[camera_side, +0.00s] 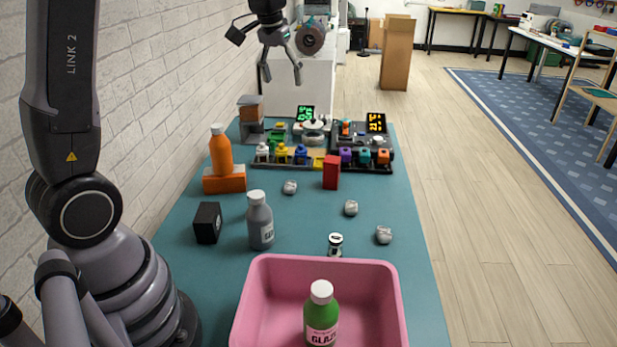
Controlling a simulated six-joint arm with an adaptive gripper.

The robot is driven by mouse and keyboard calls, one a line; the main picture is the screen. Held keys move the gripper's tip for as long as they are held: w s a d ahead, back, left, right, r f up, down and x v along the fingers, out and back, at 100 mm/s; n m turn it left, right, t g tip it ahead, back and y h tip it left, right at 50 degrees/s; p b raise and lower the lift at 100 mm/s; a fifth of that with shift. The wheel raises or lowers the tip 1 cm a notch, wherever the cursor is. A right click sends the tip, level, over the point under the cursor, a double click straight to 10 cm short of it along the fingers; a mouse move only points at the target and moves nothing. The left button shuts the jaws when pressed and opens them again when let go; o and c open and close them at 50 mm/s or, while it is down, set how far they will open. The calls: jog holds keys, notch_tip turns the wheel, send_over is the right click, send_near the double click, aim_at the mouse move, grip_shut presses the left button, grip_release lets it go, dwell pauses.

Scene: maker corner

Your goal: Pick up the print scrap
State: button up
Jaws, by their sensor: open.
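Several small pale grey crumpled lumps lie apart on the teal table and look like print scraps: one near the red block (290,187), one farther right (350,207), and one near the right edge (384,234). I cannot tell which one the task means. My gripper (282,75) is open and empty, high above the far end of the table, well away from the lumps. Its fingers point down and spread apart.
A pink bin (252,300) with a green glaze bottle (321,318) stands at the front. A grey bottle (260,222), black cube (208,222), orange bottle (221,152) on an orange block (225,180), and red block (331,172) stand on the table (300,220). Electronics boards (320,145) fill the back.

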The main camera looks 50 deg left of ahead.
jog(key=w+a+f+n+g, duration=0.1)
jog(key=w+a+f+n, duration=0.1)
jog(key=w+a+f, duration=0.55)
jog(key=n+g, duration=0.2)
send_over(290, 184)
notch_tip(290, 184, down, 16)
jog(key=shift+h, duration=0.3)
notch_tip(290, 184, down, 8)
jog(key=shift+w+a+f, duration=0.1)
jog(key=shift+a, duration=0.05)
jog(key=f, duration=0.5)
jog(key=shift+d+f, duration=0.2)
jog(key=shift+f, duration=0.05)
jog(key=c, duration=0.9)
